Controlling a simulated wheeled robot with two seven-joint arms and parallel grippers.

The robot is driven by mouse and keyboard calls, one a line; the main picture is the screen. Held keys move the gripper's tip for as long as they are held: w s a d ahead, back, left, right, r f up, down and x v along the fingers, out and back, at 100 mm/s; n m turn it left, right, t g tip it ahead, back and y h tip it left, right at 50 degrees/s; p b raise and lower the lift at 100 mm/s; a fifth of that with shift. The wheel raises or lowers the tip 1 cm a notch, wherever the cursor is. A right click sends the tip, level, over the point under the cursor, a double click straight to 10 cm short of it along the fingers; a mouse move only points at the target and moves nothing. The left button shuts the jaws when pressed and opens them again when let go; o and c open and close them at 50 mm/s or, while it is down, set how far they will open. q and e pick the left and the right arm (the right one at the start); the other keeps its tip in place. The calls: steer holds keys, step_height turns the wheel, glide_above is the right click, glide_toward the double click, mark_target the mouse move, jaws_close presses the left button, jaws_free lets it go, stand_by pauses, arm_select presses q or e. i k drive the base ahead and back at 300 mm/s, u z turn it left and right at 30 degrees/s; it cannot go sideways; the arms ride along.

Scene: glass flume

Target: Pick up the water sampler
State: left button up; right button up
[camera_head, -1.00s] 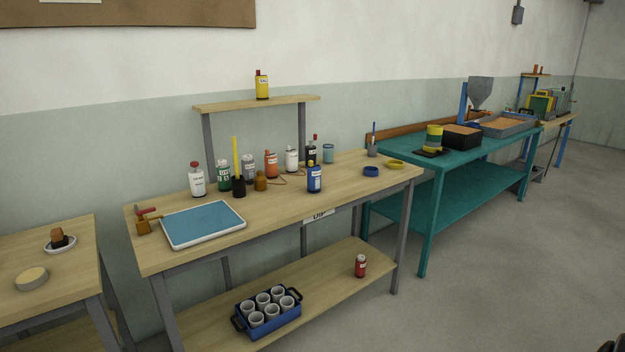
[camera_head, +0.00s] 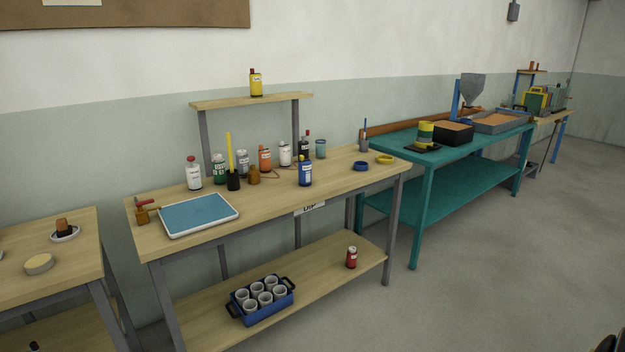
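No object in view can be clearly recognised as the water sampler. Several labelled bottles stand on the middle wooden bench, among them a blue one (camera_head: 305,174), a white one with a red cap (camera_head: 193,174) and an orange one (camera_head: 265,160). A blue carrier (camera_head: 262,313) with several white cups sits on the bench's lower shelf. A small red can (camera_head: 351,257) stands on the same shelf, to the right. Neither of my grippers is clearly in view.
A blue-topped tray (camera_head: 199,214) lies on the wooden bench (camera_head: 290,205). A teal bench (camera_head: 440,205) stands to the right with a black box (camera_head: 454,134) and a grey hopper (camera_head: 473,88). Another wooden table (camera_head: 60,285) is at left. Grey floor (camera_head: 500,290) is open at right.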

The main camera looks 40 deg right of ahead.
mark_target(305, 167)
steer(key=z, duration=1.7)
steer(key=i, duration=1.5)
steer(key=z, duration=0.25)
